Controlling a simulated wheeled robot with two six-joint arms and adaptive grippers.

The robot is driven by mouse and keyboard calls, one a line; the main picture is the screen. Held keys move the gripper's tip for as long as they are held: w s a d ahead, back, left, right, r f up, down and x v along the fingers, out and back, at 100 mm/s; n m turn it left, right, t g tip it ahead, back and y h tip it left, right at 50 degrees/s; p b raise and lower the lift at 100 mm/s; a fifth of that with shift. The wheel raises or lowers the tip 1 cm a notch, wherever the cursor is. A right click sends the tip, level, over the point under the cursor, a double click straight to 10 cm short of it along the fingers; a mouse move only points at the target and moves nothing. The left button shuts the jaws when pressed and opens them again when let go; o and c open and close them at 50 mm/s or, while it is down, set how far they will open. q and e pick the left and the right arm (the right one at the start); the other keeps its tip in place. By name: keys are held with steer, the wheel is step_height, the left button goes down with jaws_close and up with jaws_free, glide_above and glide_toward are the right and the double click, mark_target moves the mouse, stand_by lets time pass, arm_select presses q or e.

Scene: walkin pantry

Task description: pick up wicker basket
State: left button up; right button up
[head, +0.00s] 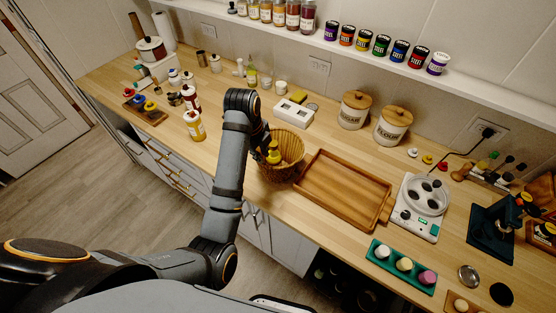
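The round wicker basket (293,151) stands near the front edge of the wooden counter, left of a wooden tray. My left arm reaches over the counter from the left. My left gripper (270,152) is at the left side of the basket and overlaps its rim in the head view. Yellow parts show there, against the basket's opening. The fingers are small and partly hidden by the wrist, so I cannot tell whether they touch the rim or are closed. I cannot make out my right gripper.
The wooden tray (341,190) lies close right of the basket. A white box (294,114) and two lidded canisters (354,109) stand behind. Bottles, including a yellow one (195,125), stand to the left. A shelf of jars (383,45) runs along the wall.

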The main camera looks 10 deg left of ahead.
mark_target(265, 168)
arm_select(q)
steer(key=p+x, duration=0.1)
steer(key=x, duration=0.4)
steer(key=shift+a+f, duration=0.1)
steer(key=shift+f, duration=0.1)
steer(key=shift+f+p, duration=0.1)
steer(key=shift+p, duration=0.25)
steer(key=x, duration=0.1)
steer(key=p+x, duration=0.1)
steer(key=x, duration=0.1)
steer(key=p+x, duration=0.1)
steer(key=shift+w+a+f, duration=0.1)
steer(key=shift+a+f, duration=0.2)
steer(key=shift+f, duration=0.05)
steer(key=shift+w+f, duration=0.1)
steer(key=shift+f, duration=0.05)
jaws_close()
